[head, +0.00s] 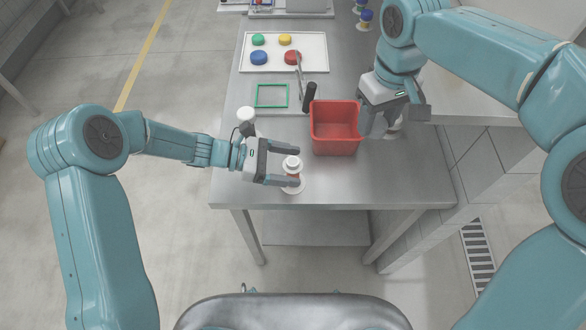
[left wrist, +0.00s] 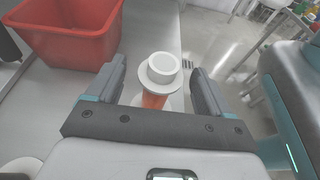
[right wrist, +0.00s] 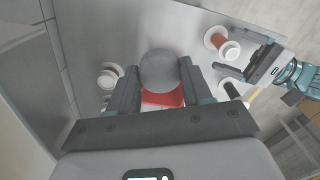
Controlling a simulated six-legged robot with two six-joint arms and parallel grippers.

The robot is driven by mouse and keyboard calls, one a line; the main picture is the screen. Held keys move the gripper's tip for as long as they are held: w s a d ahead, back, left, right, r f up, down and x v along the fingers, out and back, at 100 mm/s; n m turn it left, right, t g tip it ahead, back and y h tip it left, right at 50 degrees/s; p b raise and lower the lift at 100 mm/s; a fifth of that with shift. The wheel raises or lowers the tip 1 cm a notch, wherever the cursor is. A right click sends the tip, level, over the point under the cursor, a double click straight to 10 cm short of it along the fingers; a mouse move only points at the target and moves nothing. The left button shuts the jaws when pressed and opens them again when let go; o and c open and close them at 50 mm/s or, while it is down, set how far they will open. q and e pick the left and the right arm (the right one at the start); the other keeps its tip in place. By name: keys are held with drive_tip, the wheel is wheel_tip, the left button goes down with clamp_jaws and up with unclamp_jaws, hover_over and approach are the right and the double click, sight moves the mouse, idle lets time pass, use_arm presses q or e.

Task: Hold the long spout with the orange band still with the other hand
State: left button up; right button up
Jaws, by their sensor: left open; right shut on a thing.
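The spout with the orange band (head: 292,163) stands upright on a white flange near the table's front edge. In the left wrist view its white top (left wrist: 161,68) and orange band (left wrist: 153,101) show between the fingers. My left gripper (head: 283,166) is open, with a finger on either side of the spout and visible gaps. The spout also shows in the right wrist view (right wrist: 219,42). My right gripper (right wrist: 160,82) is shut on a grey round thing (right wrist: 158,70); a red patch shows just below it. The head view hides that held thing.
A red bin (head: 335,140) stands between my grippers. A white-topped piece (head: 246,115) is behind my left gripper, and another white piece (right wrist: 109,75) is near my right. A tray (head: 315,61) with coloured caps, a green frame (head: 272,106) and a black-handled tool (head: 309,96) lie further back.

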use_arm(q)
drive_tip(key=shift+r+p, duration=2.3)
drive_tip(key=shift+r, duration=1.4)
use_arm(e)
drive_tip(key=shift+r, duration=2.5)
use_arm(q)
drive_tip(key=shift+s, duration=0.15)
use_arm(e)
drive_tip(key=shift+s+f, duration=0.1)
